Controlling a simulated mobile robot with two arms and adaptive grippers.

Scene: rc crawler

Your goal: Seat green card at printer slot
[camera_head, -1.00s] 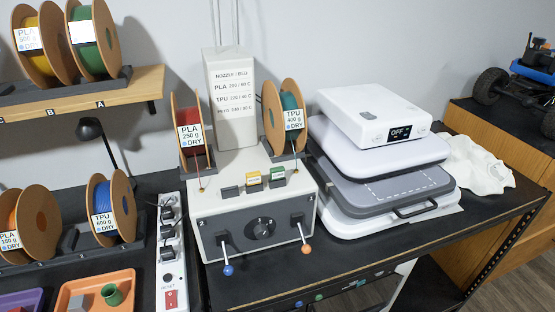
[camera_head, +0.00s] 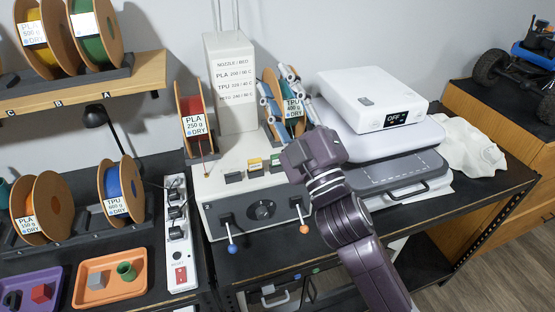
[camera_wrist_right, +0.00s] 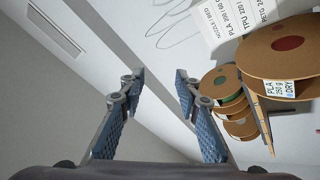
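The white printer (camera_head: 222,207) stands at the front of the table with a row of small pieces on its top. A green card (camera_head: 275,160) stands upright on the right of this row, beside a yellow card (camera_head: 255,164) and a grey slot block (camera_head: 234,177). I cannot tell how deep the green card sits. My right gripper (camera_head: 273,79) is raised above and behind the cards, its fingers spread in front of the teal TPU spool (camera_head: 271,90). In the right wrist view the gripper (camera_wrist_right: 160,80) is open with nothing between its fingers. My left gripper is not in view.
A red PLA spool (camera_head: 191,105) stands left of the cards. A blue-knobbed lever (camera_head: 232,249) and an orange-knobbed lever (camera_head: 303,229) stick out of the printer's front. A white scale (camera_head: 365,92) sits on stacked plates at right. A power strip (camera_head: 180,240) lies at left.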

